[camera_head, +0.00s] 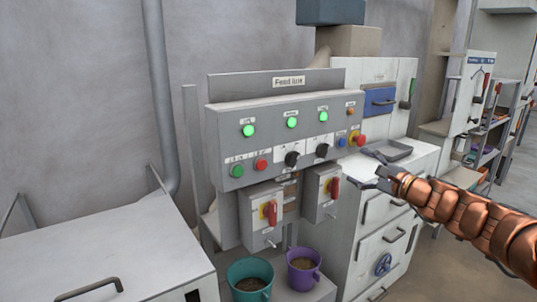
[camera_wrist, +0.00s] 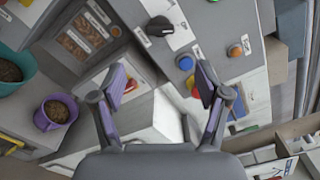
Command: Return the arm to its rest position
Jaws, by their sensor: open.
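My copper-coloured arm reaches in from the right in the head view, with my gripper (camera_head: 376,168) in front of the white drawer cabinet (camera_head: 388,210). In the wrist view my gripper (camera_wrist: 160,88) has its two fingers spread wide with nothing between them. The grey control panel (camera_head: 285,140) stands to the left of my gripper, with three lit green lamps, buttons and black knobs. The red emergency button (camera_head: 361,140) at the panel's right end is close to my gripper in the picture. I cannot tell any contact.
Two switch boxes with red handles (camera_head: 270,212) hang under the panel. A teal bucket (camera_head: 250,277) and a purple bucket (camera_head: 304,268), both with brown pellets, stand below. A grey tray (camera_head: 388,150) lies on the cabinet. A white lidded box (camera_head: 110,255) fills the lower left.

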